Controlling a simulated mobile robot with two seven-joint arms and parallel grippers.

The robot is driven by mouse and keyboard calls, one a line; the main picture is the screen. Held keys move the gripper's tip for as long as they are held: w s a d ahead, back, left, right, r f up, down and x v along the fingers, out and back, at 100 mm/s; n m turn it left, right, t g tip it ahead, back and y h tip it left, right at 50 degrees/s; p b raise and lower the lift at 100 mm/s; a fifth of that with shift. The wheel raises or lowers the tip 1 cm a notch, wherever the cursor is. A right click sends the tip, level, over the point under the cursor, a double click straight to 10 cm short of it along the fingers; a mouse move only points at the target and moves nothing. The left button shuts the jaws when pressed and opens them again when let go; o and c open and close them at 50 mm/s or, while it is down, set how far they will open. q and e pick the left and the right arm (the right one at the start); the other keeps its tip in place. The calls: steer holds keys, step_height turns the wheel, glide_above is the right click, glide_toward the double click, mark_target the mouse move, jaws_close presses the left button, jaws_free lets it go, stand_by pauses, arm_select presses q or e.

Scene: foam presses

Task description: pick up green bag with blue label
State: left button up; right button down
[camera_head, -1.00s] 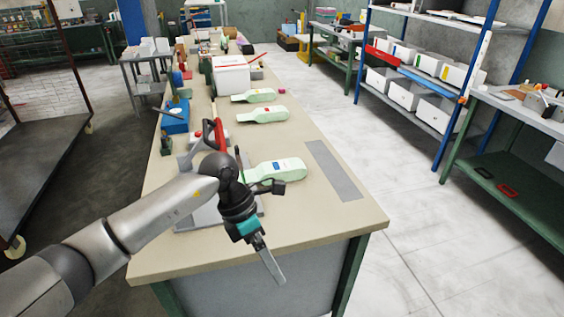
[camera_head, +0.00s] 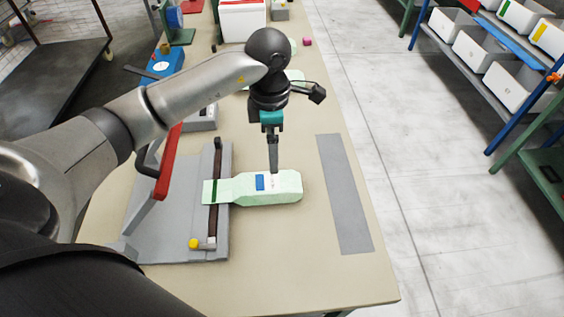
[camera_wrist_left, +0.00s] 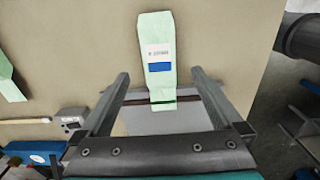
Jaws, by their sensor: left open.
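The green bag with the blue label (camera_head: 282,187) lies flat near the front of the table. Its narrow end (camera_head: 212,190) rests on the grey press base. My left gripper (camera_head: 273,168) points down over the bag, close to the blue label (camera_head: 260,183). In the left wrist view the bag (camera_wrist_left: 156,42) lies ahead, between the lines of the two open fingers (camera_wrist_left: 160,78). The fingers look apart from the bag and hold nothing. My right gripper is not in view.
The grey press (camera_head: 180,232) with a red handle (camera_head: 168,160) stands left of the bag. A grey strip (camera_head: 343,190) lies on the table to its right. Another green bag (camera_wrist_left: 8,80) shows in the left wrist view. A blue device (camera_head: 165,62) and white box (camera_head: 242,18) stand farther back.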

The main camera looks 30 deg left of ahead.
mark_target(275, 182)
arm_select(q)
step_height(275, 182, down, 9)
steer(key=shift+w+f, duration=0.1)
steer(key=shift+f, duration=0.75)
steer(key=shift+w+f, duration=0.15)
steer(key=shift+f, duration=2.1)
steer(key=shift+r, duration=0.1)
steer(key=c, duration=1.2)
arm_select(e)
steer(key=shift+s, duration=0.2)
